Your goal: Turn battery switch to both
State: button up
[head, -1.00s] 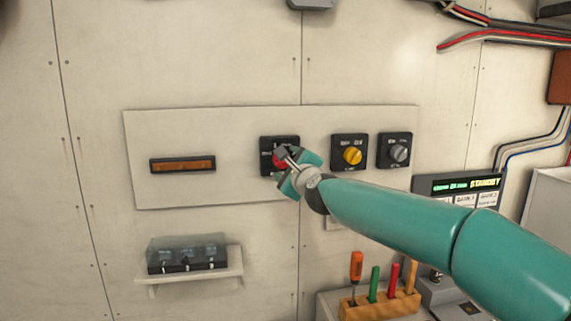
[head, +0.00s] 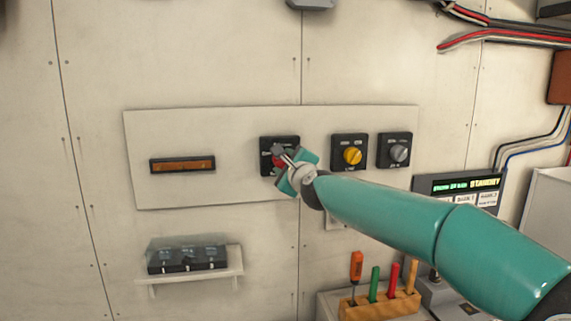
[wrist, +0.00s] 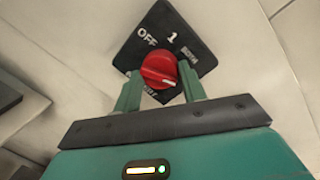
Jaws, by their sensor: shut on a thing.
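The battery switch is a black square plate (head: 266,144) with a red round knob (head: 278,162) on the white panel. In the wrist view the red knob (wrist: 159,67) sits between the two green fingers of my gripper (wrist: 160,82), which is shut on it. The plate (wrist: 195,32) reads "OFF" and "1" above the knob, with a smaller blurred label to the right. A white mark on the knob points to its lower right side in the wrist view. The lower part of the plate is mostly hidden by the fingers. In the head view my gripper (head: 286,160) partly covers the knob.
A yellow knob (head: 353,156) and a grey knob (head: 398,154) are on black plates to the right. An orange-brown bar (head: 183,164) is at left. Below are a shelf with a clear-covered box (head: 188,258) and a wooden tool block (head: 380,306). A display (head: 465,185) reads "STANDBY".

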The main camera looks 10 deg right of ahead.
jog(key=shift+n, duration=0.5)
jog(key=n, duration=0.3)
jog(key=shift+a+r+n+g, duration=0.1)
jog(key=shift+n+g, duration=0.2)
jog(key=shift+n+h, duration=0.4)
jog(key=shift+n, duration=1.5)
jog(key=o, duration=1)
jog(key=shift+s, duration=0.1)
